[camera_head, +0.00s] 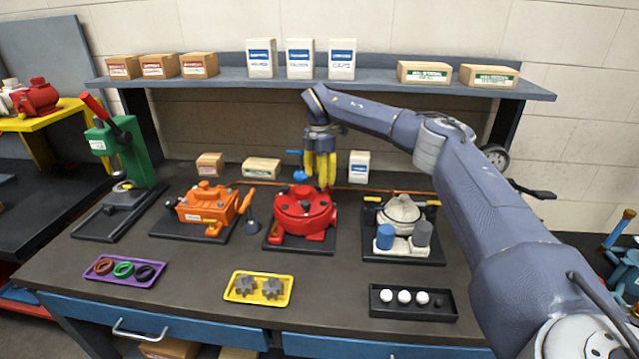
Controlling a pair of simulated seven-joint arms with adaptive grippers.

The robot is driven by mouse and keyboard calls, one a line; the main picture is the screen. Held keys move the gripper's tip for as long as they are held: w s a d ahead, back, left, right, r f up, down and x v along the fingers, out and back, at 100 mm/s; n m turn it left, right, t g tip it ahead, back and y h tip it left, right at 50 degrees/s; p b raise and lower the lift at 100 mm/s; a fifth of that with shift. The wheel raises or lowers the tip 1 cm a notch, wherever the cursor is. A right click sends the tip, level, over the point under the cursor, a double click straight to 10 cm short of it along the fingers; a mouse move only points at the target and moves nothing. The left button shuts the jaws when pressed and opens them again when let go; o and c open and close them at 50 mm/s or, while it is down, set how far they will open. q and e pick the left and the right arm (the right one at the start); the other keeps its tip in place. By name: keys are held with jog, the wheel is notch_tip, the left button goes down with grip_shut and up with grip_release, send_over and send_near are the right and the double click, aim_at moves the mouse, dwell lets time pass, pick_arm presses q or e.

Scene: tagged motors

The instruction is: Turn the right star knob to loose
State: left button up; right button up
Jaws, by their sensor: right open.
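The red round motor (303,213) sits on a dark base plate in the middle of the bench. Several dark knob-like parts show on its top, too small to tell which is the right star knob or how it is turned. My right gripper (322,183) has yellow fingers pointing down. It is open, at the back right edge of the red motor, and seems empty; I cannot tell whether the fingertips touch anything. It hides part of the motor's back edge. My left gripper is not in view.
The orange motor (207,204) stands left, the grey-white unit (402,212) with blue and grey cylinders right. In front are a purple tray (124,284), a yellow tray (259,301) and a black tray (413,313). A shelf (380,88) with boxes hangs behind; a green press (125,150) stands far left.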

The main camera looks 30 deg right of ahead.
jog(key=shift+f, duration=1.2)
jog(key=shift+o, duration=0.2)
grip_shut()
